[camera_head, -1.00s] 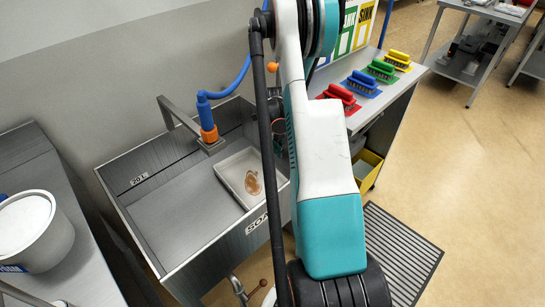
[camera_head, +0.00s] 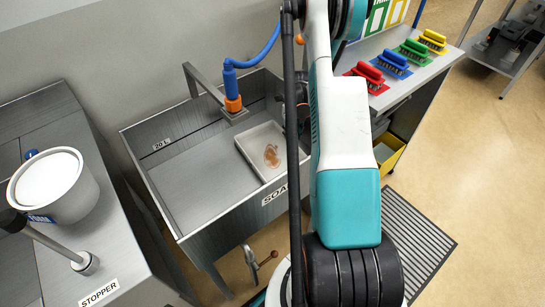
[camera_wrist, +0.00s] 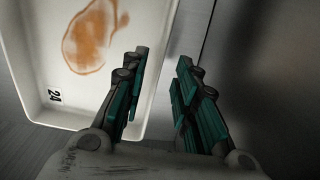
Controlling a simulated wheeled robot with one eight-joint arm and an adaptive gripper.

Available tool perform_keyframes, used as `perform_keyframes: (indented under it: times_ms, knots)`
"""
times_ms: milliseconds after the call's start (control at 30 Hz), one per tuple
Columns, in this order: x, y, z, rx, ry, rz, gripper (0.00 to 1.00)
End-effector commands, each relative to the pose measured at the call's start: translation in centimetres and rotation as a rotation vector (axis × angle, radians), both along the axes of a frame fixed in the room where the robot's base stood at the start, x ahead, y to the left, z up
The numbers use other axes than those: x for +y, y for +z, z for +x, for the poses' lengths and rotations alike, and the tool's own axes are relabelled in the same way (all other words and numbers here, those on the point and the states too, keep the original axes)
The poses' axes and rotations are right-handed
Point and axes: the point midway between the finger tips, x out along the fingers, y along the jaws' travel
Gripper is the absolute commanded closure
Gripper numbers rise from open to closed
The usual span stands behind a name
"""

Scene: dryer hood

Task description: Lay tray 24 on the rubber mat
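Tray 24 (camera_head: 250,149) is a shallow white tray with a brown stain on its floor. It lies in the right part of the steel sink (camera_head: 190,180). In the wrist view the tray (camera_wrist: 35,65) shows its number 24 near the lower left corner. My gripper (camera_wrist: 163,57) is open at the tray's right side. The left finger overlaps the tray's inside and the right finger is outside its wall; I cannot tell whether either touches. In the head view my arm hides most of the gripper. A dark ribbed mat (camera_head: 418,245) lies on the floor at right; I cannot tell if it is rubber.
A blue-and-orange tap nozzle (camera_head: 232,88) stands at the sink's back edge. A white-topped bucket (camera_head: 60,185) and a stopper (camera_head: 85,263) are on the left counter. Colored brushes (camera_head: 392,63) line the right bench, with a yellow bin (camera_head: 388,150) below.

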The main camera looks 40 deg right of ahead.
Motion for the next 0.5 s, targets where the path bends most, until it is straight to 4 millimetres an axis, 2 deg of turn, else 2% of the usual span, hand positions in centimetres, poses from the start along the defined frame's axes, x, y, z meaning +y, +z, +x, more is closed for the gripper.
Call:
perform_keyframes:
  times_ms: [33, 133, 400, 433, 500]
  knots:
    - [0.0, -1.3, 0.1, 0.000, 0.000, 0.000, 0.72]
    - [0.0, -2.6, 0.1, 0.000, 0.000, 0.000, 0.72]
    - [0.0, -2.9, 0.0, 0.000, 0.000, 0.000, 0.72]
    - [0.0, -2.9, 0.0, 0.000, 0.000, 0.000, 0.75]
    - [0.0, -2.9, 0.0, 0.000, 0.000, 0.000, 0.91]
